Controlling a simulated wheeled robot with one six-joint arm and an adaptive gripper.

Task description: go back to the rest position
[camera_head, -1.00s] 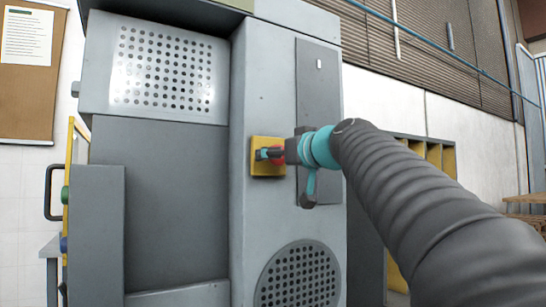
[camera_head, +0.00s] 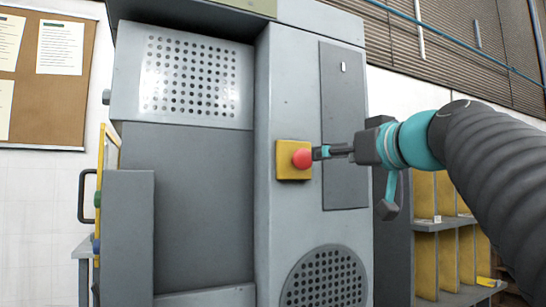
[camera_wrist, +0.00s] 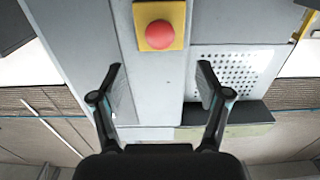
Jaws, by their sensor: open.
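My gripper (camera_head: 322,153) is just right of the red button (camera_head: 302,158) on its yellow plate (camera_head: 283,172), on the front of a grey machine (camera_head: 190,190). In the wrist view my gripper (camera_wrist: 162,85) shows its two fingers spread wide with nothing between them. The red button (camera_wrist: 160,35) there lies ahead of the fingertips, apart from them. My dark, ribbed arm comes in from the right in the head view.
The machine has perforated panels (camera_head: 195,78). A yellow and grey shelf (camera_head: 445,245) stands right of it, below my arm. A cork board (camera_head: 50,90) hangs on the left wall. A black handle (camera_head: 85,196) sticks out on the machine's left.

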